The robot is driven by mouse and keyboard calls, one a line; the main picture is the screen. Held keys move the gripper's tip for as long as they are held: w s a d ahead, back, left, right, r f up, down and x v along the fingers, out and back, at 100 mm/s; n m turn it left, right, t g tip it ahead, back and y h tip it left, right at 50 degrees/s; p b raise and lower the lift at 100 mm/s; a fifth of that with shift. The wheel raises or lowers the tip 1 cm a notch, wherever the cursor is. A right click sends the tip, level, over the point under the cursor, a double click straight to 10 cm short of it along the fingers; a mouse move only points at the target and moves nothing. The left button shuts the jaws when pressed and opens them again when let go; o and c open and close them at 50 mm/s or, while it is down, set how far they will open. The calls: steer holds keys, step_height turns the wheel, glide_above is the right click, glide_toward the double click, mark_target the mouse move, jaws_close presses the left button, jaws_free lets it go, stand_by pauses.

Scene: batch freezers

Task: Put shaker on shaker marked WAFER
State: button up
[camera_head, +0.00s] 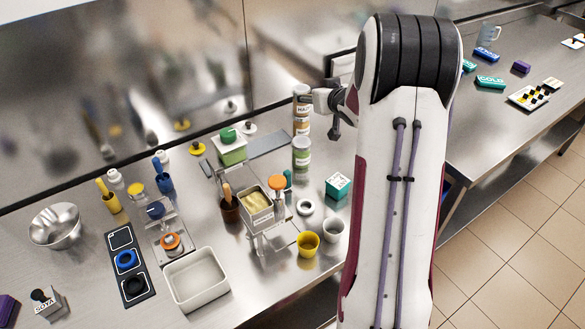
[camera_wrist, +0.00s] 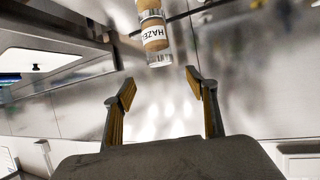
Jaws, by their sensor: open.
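A shaker with brown contents and a label starting HAZE (camera_head: 302,119) stands upright at the back of the counter. It also shows in the wrist view (camera_wrist: 155,36), beyond my fingertips. A second shaker with greenish contents (camera_head: 301,158) appears directly below it in the head view; they look stacked, but I cannot be sure they touch. Its label is too small to read, and I see no readable WAFER marking. My gripper (camera_head: 320,98) is at the brown shaker's right, near its upper part. In the wrist view my gripper (camera_wrist: 160,88) is open, with nothing between its fingers.
A teal box (camera_head: 338,186), a white ring (camera_head: 305,207), a grey cup (camera_head: 333,229) and a yellow cup (camera_head: 308,244) stand in front. A metal stand holds a tub (camera_head: 257,205) to the left. The reflective wall (camera_head: 285,45) is close behind the shakers.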

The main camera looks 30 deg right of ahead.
steer(key=s+a+r+g+h, duration=0.1)
steer(key=s+a+r, duration=0.5)
steer(key=a, duration=0.2)
steer(key=s+a+r+g, duration=0.2)
steer(key=s+a+r, duration=0.4)
steer(key=s+a, duration=0.15)
steer(key=s+a+f+n+g+y, duration=0.1)
steer(key=s+a+f+g+y, duration=0.1)
steer(key=s+a, duration=0.8)
steer(key=s+a+f+n+g+y, duration=0.1)
steer(key=s+a+f+y, duration=0.1)
steer(key=s+a, duration=0.7)
steer(key=s, duration=0.6)
steer(key=shift+s+a+n+g, duration=0.35)
steer(key=shift+a+n+g, duration=0.05)
